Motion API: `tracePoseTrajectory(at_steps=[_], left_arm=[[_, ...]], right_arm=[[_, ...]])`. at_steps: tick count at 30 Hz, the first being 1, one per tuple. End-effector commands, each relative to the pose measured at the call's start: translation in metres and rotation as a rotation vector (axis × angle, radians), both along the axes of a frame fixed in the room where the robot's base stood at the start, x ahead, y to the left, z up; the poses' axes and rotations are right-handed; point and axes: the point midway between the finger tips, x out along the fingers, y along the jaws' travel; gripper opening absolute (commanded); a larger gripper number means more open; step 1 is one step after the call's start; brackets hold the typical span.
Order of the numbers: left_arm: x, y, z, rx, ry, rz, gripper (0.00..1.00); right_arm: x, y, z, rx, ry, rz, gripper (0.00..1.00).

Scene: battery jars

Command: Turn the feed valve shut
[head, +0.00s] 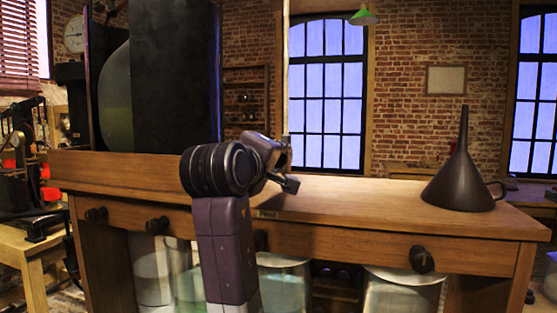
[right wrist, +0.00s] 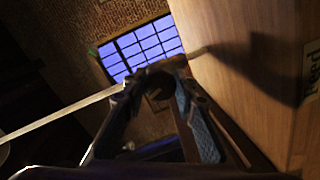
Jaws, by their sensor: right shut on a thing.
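My right gripper (head: 284,165) is at the middle of the wooden bench, just above its top, at the foot of a thin pale vertical pipe (head: 286,60). In the right wrist view my right gripper (right wrist: 158,84) is shut on a dark piece between its fingertips, which I take to be the feed valve's handle. The fingers and wrist hide most of the valve, so its angle cannot be told. My left gripper is not in view.
A dark funnel (head: 462,175) stands on the bench top (head: 365,195) at the right. Several dark knobs, including one at the right (head: 421,259), stick out of the front. Glass jars (head: 405,285) stand below.

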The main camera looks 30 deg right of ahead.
Motion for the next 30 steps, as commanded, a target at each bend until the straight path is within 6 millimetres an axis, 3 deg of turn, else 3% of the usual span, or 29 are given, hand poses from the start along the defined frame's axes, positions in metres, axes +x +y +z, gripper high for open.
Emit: tracePoseTrajectory(at_steps=[15, 30], left_arm=[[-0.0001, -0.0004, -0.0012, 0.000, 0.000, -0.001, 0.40], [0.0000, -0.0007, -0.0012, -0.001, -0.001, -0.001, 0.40]], right_arm=[[0.0005, 0.0005, -0.0043, 0.205, -0.224, 0.000, 0.02], [0.0004, 0.0000, -0.0047, 0.234, -0.258, -0.001, 0.02]])
